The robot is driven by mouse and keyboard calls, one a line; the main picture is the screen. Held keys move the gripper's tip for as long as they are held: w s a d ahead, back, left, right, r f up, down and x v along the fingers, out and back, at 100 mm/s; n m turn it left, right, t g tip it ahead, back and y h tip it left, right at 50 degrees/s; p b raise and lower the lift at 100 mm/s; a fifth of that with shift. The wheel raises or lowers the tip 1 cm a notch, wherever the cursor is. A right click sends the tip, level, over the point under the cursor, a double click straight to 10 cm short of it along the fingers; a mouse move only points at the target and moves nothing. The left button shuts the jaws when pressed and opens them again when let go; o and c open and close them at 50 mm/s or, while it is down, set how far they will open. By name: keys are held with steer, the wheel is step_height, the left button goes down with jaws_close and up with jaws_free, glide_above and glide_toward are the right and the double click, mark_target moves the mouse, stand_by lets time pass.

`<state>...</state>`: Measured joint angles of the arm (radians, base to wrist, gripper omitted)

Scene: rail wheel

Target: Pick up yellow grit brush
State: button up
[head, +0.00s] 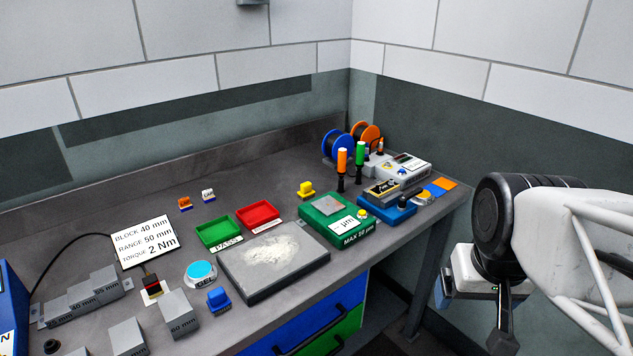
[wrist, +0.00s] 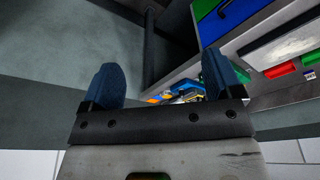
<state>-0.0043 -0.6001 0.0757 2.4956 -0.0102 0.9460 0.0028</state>
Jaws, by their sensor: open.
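The yellow grit brush (head: 306,190) is a small yellow block with a raised grip. It stands on the grey bench in the head view, behind the green gauge box and right of the red tray. I cannot make it out in the wrist view. My gripper (wrist: 160,78) is open and empty, its two blue fingertips wide apart in the wrist view. In the head view my arm is at the right, off the bench's right end and well away from the brush.
A green gauge box (head: 336,221) stands in front of the brush. Red (head: 258,216) and green (head: 219,232) trays lie to its left, with a powder-covered dark slab (head: 273,261) in front. A similar blue brush (head: 218,299) stands nearer. Spools (head: 338,145) and instruments (head: 405,168) crowd the right.

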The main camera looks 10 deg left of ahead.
steer(key=w+a+r+n, duration=0.1)
steer(key=w+a+r, duration=0.1)
steer(key=w, duration=0.6)
steer(key=w+a+r+n, duration=0.1)
steer(key=w+a+r, duration=0.15)
steer(key=w, duration=0.55)
steer(key=n+g, duration=0.3)
steer(key=n, duration=0.4)
glide_above(306, 183)
steer(key=f, duration=1.5)
steer(key=shift+s+d+f, duration=0.35)
steer(key=shift+f, duration=0.05)
steer(key=shift+w+a+f, duration=0.25)
steer(key=shift+a+f, duration=0.1)
steer(key=shift+f, duration=1.25)
